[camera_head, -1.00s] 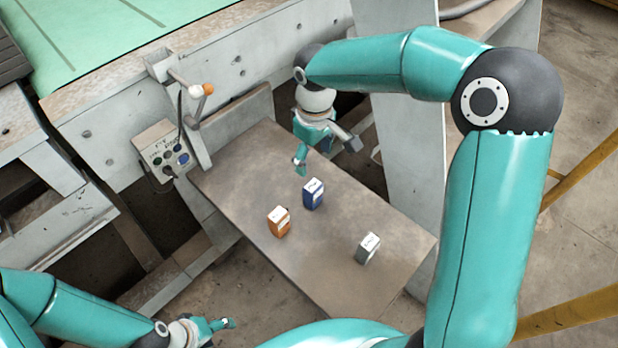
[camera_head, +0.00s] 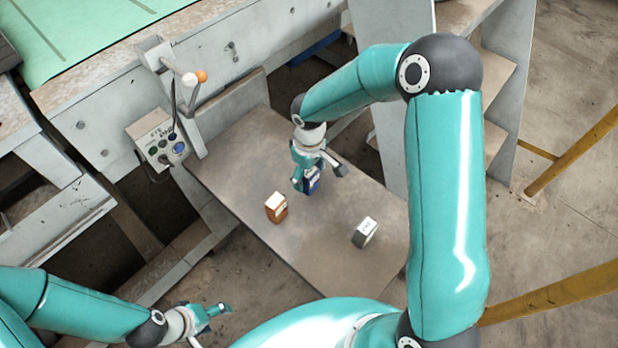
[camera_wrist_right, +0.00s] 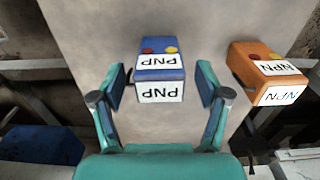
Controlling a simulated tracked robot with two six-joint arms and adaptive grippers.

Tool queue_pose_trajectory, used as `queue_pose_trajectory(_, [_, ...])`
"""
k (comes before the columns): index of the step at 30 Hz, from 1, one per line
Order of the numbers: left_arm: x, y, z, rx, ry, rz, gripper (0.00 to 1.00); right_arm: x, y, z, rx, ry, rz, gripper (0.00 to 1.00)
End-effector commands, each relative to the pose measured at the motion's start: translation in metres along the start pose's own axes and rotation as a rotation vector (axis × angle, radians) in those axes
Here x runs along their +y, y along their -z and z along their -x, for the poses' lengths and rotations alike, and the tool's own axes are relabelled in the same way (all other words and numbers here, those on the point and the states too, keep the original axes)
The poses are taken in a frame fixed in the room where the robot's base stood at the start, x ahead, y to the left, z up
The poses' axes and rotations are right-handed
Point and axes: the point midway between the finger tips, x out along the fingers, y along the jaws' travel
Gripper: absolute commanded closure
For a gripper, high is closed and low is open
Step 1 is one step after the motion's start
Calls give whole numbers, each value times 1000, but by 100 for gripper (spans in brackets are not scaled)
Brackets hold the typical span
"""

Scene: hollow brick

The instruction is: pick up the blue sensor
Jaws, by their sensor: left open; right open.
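The blue sensor (camera_head: 312,182) stands on the brown metal plate (camera_head: 240,160), partly hidden by my right gripper (camera_head: 317,180) in the head view. In the right wrist view the blue sensor (camera_wrist_right: 160,72), with white PNP labels, sits between the two open fingers of my right gripper (camera_wrist_right: 160,98). A gap shows on each side, and the fingers do not appear to press on it. My left gripper (camera_head: 215,322) is open and empty at the lower left, away from the plate.
An orange sensor (camera_head: 276,208) with NPN labels stands beside the blue one; it also shows in the right wrist view (camera_wrist_right: 265,72). A grey sensor (camera_head: 364,233) stands further right on the plate. A control box (camera_head: 160,142) and a lever (camera_head: 193,95) are at the plate's left.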

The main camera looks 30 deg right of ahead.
Motion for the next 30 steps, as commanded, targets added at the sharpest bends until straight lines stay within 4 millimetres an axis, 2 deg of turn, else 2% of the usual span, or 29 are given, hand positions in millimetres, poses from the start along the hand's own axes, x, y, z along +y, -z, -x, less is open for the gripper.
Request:
queue_pose_trajectory(6, [2, 0, 5, 0, 0, 0, 35, 0, -1, -30, -4, 2, -1, 25])
queue_pose_trajectory(15, [2, 0, 5, 0, 0, 0, 35, 0, -1, -34, 0, 1, -1, 25])
queue_pose_trajectory(27, [2, 0, 5, 0, 0, 0, 35, 0, 0, -34, 0, 1, -1, 92])
queue_pose_trajectory(28, [2, 0, 5, 0, 0, 0, 35, 0, 0, -34, 0, 1, -1, 93])
queue_pose_trajectory(29, [2, 0, 5, 0, 0, 0, 35, 0, 0, -34, 0, 1, -1, 99])
queue_pose_trajectory(30, [2, 0, 5, 0, 0, 0, 35, 0, 0, -34, 0, 1, -1, 99])
